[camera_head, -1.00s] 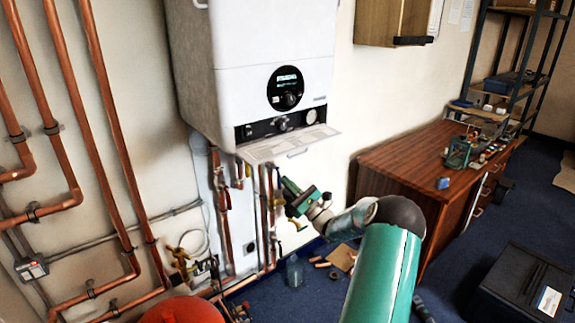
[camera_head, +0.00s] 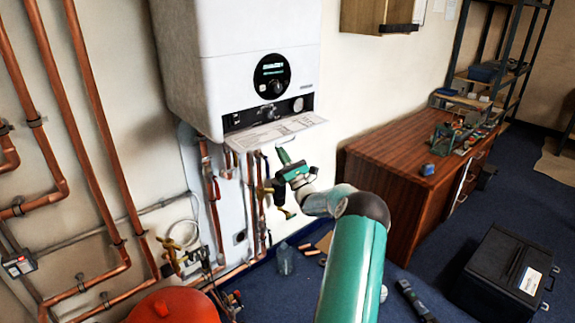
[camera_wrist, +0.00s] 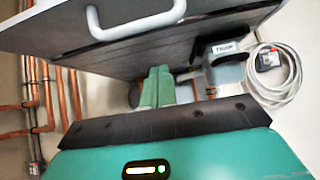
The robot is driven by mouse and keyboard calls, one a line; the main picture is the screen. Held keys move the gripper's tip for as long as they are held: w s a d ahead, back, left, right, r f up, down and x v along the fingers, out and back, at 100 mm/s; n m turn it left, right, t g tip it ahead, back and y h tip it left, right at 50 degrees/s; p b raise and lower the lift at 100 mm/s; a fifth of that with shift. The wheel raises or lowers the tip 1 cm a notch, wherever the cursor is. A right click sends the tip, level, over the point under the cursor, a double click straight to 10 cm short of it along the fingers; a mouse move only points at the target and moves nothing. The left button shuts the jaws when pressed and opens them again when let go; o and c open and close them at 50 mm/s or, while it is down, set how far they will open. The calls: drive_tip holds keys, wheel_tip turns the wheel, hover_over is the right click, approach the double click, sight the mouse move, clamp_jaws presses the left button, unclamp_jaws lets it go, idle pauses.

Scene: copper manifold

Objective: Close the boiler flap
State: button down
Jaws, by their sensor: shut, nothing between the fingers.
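The white boiler (camera_head: 235,60) hangs on the wall. Its flap (camera_head: 275,133) is open and juts out roughly level below the exposed control strip, with printed sheets on its upper face. My gripper (camera_head: 281,154) is shut and empty, pointing up just below the flap's front edge; I cannot tell whether it touches. In the wrist view, the shut green fingers (camera_wrist: 156,86) are below a dark grey underside. The flap's white handle (camera_wrist: 125,24) crosses the top of that view, nearer the camera than the fingertips.
Copper pipes (camera_head: 105,130) run down the wall at left, with valves below the boiler. A red round vessel (camera_head: 172,306) is at bottom left. A wooden cabinet (camera_head: 385,190) stands right of my arm. A black case (camera_head: 505,275) lies on the blue floor, which has clear patches.

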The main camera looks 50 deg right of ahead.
sight(281, 136)
drive_tip(key=s+r, duration=0.2)
drive_tip(key=s, duration=0.1)
drive_tip(key=shift+a+r, duration=0.1)
drive_tip(key=shift+a, duration=0.3)
drive_tip(key=shift+s+r, duration=0.1)
drive_tip(key=shift+s+r+g, duration=0.15)
drive_tip(key=shift+g, duration=0.15)
